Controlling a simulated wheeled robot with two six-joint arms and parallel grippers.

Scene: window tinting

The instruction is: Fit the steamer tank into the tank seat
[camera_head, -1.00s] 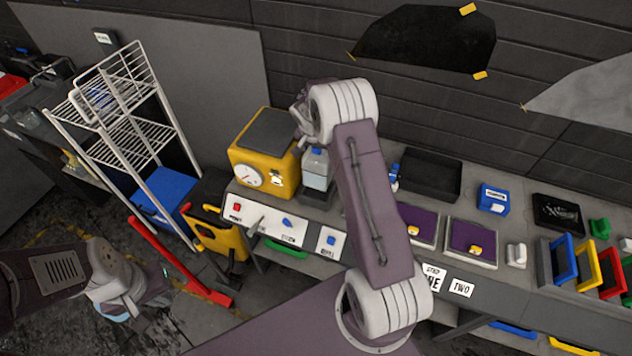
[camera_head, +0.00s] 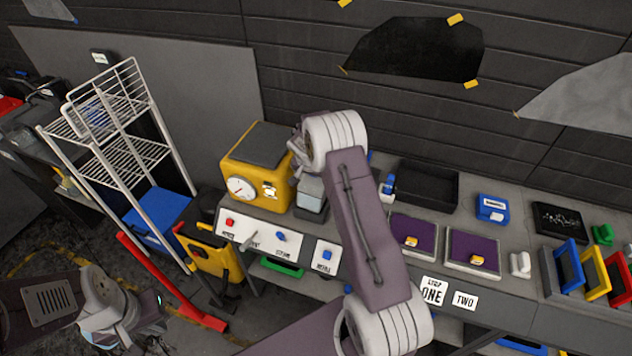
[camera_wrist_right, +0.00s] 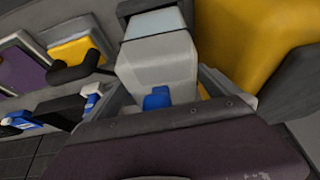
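The steamer tank (camera_head: 311,188) is a pale translucent box, upright beside the yellow steamer (camera_head: 258,168). Its lower end is at the dark tank seat (camera_head: 312,212); I cannot tell if it is fully down. In the right wrist view the tank (camera_wrist_right: 157,68) shows with its blue cap (camera_wrist_right: 157,98), and the dark seat rim (camera_wrist_right: 140,8) lies beyond it. My right gripper (camera_head: 306,165) is at the tank's top, its fingers on either side, seemingly shut on it. My left gripper (camera_head: 150,318) hangs low at the left, away from the bench; its fingers are unclear.
A white control panel (camera_head: 283,240) fronts the steamer. A black tray (camera_head: 430,183), blue box (camera_head: 492,208) and purple pads (camera_head: 413,234) lie right on the bench. A white wire rack (camera_head: 120,150) and red bar (camera_head: 165,280) stand left.

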